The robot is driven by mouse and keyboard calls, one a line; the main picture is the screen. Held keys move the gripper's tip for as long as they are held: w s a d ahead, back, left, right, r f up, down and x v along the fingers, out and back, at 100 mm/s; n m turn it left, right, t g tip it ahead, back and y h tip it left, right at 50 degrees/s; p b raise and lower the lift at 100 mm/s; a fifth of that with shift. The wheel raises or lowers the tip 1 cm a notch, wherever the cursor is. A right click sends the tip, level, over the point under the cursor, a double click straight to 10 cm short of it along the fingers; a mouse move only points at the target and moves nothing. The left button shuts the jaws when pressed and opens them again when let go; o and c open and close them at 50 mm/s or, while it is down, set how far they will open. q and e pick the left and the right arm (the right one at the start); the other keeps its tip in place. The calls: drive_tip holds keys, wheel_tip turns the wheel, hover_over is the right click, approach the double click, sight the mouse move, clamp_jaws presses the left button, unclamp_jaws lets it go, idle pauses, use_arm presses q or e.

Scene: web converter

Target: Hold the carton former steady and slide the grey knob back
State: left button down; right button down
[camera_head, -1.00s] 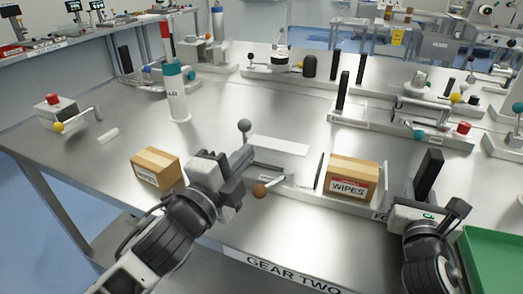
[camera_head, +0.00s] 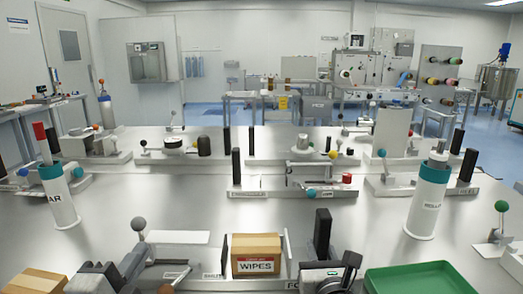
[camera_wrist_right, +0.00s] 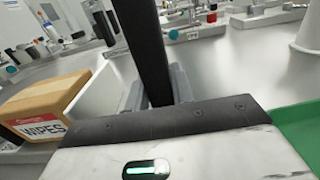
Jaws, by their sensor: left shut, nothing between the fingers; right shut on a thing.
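The carton former is a low metal fixture with a grey wall (camera_head: 284,246) and a black upright post (camera_head: 322,228), beside a WIPES carton (camera_head: 256,243). My right gripper (camera_head: 328,268) is shut on the post, which rises between its fingers in the right wrist view (camera_wrist_right: 152,85). The grey knob (camera_head: 138,224) is a ball on a short stem at the fixture's left end. My left gripper (camera_head: 132,262) is shut and empty, just below the knob; whether it touches the knob or its stem I cannot tell.
A green tray (camera_head: 425,280) lies right of my right gripper. Another carton (camera_head: 35,281) is at the lower left. White cylinders with teal bands stand left (camera_head: 60,205) and right (camera_head: 426,205). More fixtures line the back; the middle of the table is mostly clear.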

drive_tip(key=shift+f, duration=0.35)
drive_tip(key=c, duration=1.1)
unclamp_jaws()
drive_tip(key=shift+r, duration=0.2)
drive_tip(key=s, duration=1.2)
drive_tip(key=shift+d, duration=0.2)
drive_tip(key=shift+s, duration=0.1)
